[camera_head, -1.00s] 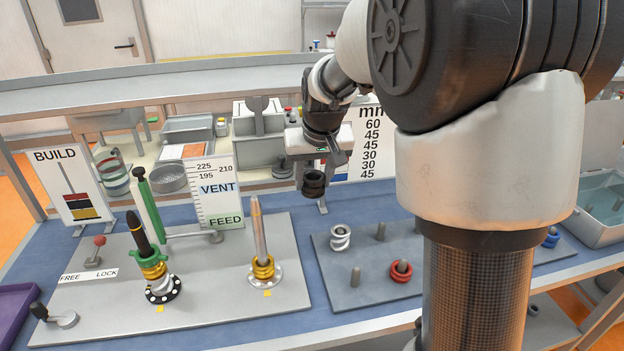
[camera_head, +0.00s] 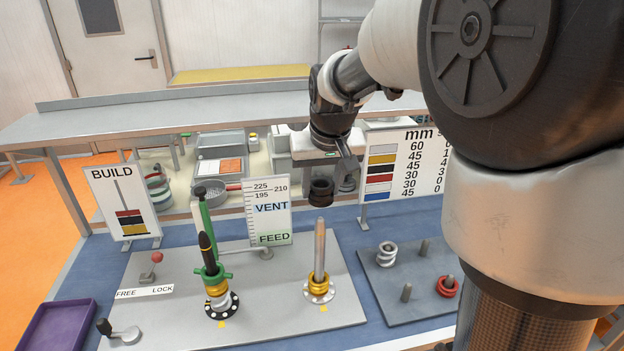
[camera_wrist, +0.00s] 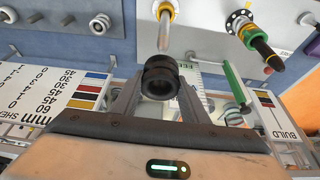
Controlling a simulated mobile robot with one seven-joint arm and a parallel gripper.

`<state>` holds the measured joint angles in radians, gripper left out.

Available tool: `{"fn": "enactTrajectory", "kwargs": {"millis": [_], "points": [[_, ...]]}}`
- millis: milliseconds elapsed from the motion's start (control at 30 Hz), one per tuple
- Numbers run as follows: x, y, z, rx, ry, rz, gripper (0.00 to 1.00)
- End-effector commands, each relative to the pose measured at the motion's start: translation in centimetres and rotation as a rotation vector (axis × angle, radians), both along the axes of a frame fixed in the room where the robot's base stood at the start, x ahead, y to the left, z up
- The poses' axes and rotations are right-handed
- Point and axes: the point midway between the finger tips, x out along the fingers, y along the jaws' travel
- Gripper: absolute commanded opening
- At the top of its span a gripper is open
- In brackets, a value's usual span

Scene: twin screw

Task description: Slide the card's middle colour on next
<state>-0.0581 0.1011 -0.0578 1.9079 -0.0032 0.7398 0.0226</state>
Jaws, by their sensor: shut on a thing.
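My gripper (camera_head: 322,178) is shut on a black ring (camera_head: 320,192) and holds it in the air. In the head view the ring appears above the tip of the silver peg (camera_head: 320,250), apart from it. The wrist view shows the black ring (camera_wrist: 158,77) between my fingers, with the peg (camera_wrist: 164,30) beyond it. A yellow ring (camera_head: 318,291) sits low on the peg, over a pale dotted flange. The BUILD card (camera_head: 125,200) shows a drawn peg with red, black and yellow bands. A black-tipped post (camera_head: 206,248) stands left, with green and yellow parts around it.
A VENT/FEED scale board (camera_head: 267,210) stands behind the peg. A green upright bar (camera_head: 201,217) rises by the left post. A grey rack board (camera_head: 380,290) at right holds a white ring (camera_head: 386,254) and a red ring (camera_head: 447,287). A purple tray (camera_head: 58,328) lies front left.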

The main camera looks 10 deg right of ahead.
Motion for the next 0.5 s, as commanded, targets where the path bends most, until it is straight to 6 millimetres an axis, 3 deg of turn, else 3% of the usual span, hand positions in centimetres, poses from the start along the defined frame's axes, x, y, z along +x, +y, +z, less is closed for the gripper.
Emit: {"fn": "enactTrajectory", "kwargs": {"millis": [500], "points": [[0.0, 0.0, -1.8, 0.000, -0.002, 0.000, 0.09]]}}
